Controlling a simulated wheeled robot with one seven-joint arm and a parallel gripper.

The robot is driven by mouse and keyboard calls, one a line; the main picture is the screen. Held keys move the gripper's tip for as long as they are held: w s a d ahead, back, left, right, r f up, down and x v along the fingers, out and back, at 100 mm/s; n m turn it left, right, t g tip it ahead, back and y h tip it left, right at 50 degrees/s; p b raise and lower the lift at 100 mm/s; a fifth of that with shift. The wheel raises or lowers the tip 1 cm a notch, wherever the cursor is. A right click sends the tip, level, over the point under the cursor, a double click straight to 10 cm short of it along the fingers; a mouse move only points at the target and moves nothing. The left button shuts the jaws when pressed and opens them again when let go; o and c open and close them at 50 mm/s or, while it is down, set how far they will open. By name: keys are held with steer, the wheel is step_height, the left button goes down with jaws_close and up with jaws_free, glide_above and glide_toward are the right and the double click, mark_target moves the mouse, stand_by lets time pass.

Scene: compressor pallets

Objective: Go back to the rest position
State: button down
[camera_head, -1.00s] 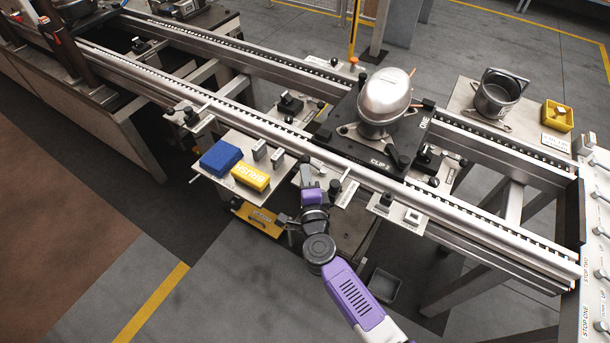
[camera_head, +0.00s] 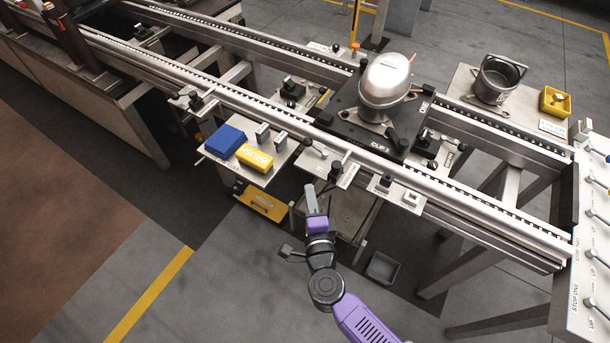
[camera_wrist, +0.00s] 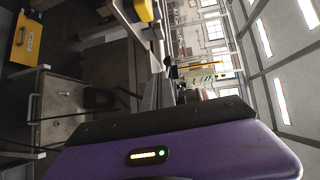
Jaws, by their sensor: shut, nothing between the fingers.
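My gripper (camera_head: 311,196) is at the end of my purple and dark arm, in front of the conveyor's near rail, and points toward it. Its fingers look closed and hold nothing. In the wrist view my purple gripper housing fills the bottom, and the fingertips cannot be made out there. The gripper is apart from the yellow brush block (camera_head: 255,157) and the blue block (camera_head: 226,141), which lie on a small side plate to its upper left.
A silver compressor (camera_head: 386,80) sits on a black pallet (camera_head: 345,124) on the conveyor (camera_head: 460,196). A metal pot (camera_head: 497,80) and yellow bin (camera_head: 555,101) stand at right. A lever panel (camera_head: 590,250) is at the right edge. A grey tray (camera_head: 382,268) lies low. Floor at lower left is clear.

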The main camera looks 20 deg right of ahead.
steer(key=shift+s, duration=0.15)
steer(key=s+a+r+n+t+y, duration=0.25)
steer(key=s+r+n, duration=0.35)
steer(key=r+n, duration=0.35)
steer(key=s+d+r+n+g, duration=0.1)
steer(key=s+r+n, duration=0.1)
steer(key=s, duration=0.7)
steer(key=s+d+r+n+g+y, duration=0.1)
steer(key=s+n, duration=0.4)
steer(key=s, duration=0.5)
steer(key=s+d+r+n+g, duration=0.1)
steer(key=s+d+r+n, duration=0.1)
steer(key=s, duration=0.7)
steer(key=shift+s+d+r+n+g+y+b, duration=0.35)
steer(key=shift+r+n, duration=0.5)
steer(key=shift+n, duration=0.4)
